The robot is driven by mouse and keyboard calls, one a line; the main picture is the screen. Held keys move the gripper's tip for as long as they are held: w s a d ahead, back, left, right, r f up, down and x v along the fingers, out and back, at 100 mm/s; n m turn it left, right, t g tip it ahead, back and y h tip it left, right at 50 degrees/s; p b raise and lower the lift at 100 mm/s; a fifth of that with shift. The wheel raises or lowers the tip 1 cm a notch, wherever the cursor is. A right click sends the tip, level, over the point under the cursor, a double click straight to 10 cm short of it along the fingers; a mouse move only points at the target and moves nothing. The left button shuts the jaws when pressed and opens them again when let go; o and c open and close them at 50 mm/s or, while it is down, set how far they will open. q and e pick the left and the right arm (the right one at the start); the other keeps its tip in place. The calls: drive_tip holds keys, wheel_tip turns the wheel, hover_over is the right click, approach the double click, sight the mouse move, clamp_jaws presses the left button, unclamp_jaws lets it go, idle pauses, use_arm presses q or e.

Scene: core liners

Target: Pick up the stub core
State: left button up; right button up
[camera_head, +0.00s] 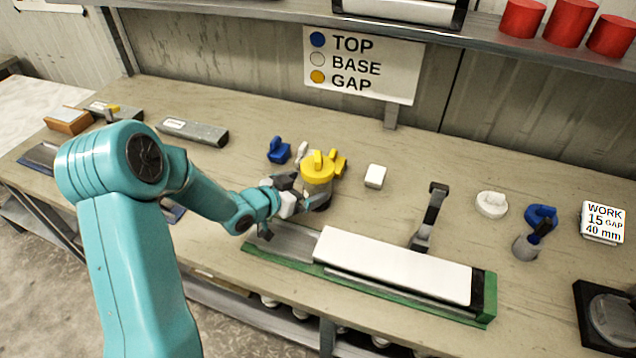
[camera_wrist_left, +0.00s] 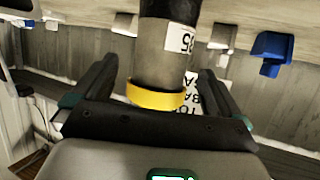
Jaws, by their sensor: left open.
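The stub core appears to be a short grey cylinder (camera_head: 317,189) with a yellow cap (camera_head: 318,166) on top, upright on the bench near the tray's left end. In the left wrist view the grey cylinder (camera_wrist_left: 163,58) carries a white label with partly readable digits, a yellow band and a dark far end. My left gripper (camera_head: 298,190) is open beside it. In the left wrist view the fingers of my left gripper (camera_wrist_left: 160,80) stand on either side of the cylinder, with visible gaps. My right gripper is not in view.
A green-edged tray (camera_head: 490,300) holding a long white core liner (camera_head: 395,265) lies in front. White (camera_head: 375,176) and blue (camera_head: 279,151) pieces sit nearby. A shelf (camera_head: 400,30) overhangs the back.

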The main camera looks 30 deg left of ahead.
use_arm(q)
drive_tip(key=p+x, duration=0.1)
drive_tip(key=x, duration=0.3)
drive_tip(key=shift+a, duration=0.1)
clamp_jaws()
drive_tip(key=shift+w, duration=0.15)
drive_tip(key=shift+r, duration=0.1)
